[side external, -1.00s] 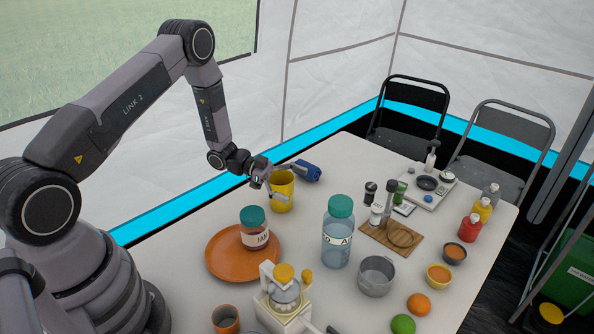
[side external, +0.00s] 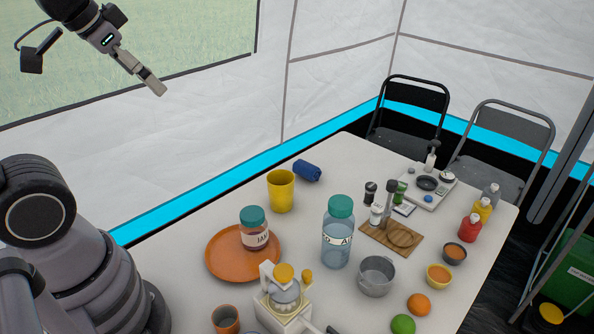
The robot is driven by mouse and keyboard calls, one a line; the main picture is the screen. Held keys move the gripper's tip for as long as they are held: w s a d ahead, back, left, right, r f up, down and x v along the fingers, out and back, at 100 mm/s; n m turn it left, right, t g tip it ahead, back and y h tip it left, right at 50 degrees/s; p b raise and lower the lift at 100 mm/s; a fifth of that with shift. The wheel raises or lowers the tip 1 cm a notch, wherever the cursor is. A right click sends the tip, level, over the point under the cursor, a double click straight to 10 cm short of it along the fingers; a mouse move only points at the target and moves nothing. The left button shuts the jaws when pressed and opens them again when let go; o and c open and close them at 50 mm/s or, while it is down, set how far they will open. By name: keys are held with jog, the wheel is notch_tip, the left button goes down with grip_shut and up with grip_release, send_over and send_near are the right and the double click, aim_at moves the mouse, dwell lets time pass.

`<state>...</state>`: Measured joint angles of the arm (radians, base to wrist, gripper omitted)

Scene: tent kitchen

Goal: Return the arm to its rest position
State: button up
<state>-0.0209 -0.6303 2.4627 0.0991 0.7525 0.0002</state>
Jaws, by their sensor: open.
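My gripper (side external: 153,82) is high at the upper left, in front of the tent window and well above the table. Its fingers point down to the right and hold nothing. They are seen nearly edge-on, so they overlap in this view. Most of my arm's upper links are out of the picture; my shoulder shows at the lower left. The yellow cup (side external: 281,192) stands upright on the white table (side external: 345,160), far below and to the right of my gripper. A blue rolled item (side external: 307,171) lies just behind the cup.
A jar (side external: 254,236) stands on an orange plate (side external: 222,265). A large bottle (side external: 337,245), a metal pot (side external: 376,280), a wooden board (side external: 400,238) and a white appliance (side external: 283,310) are on the table. Two folding chairs (side external: 500,125) stand behind. The air around my gripper is clear.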

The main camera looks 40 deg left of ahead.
jog(key=shift+g+h, duration=0.4)
jog(key=s, duration=0.1)
jog(key=s+d, duration=0.1)
jog(key=s, duration=0.1)
jog(key=s+f, duration=0.1)
jog(key=shift+s+d, duration=0.25)
jog(key=shift+d, duration=0.15)
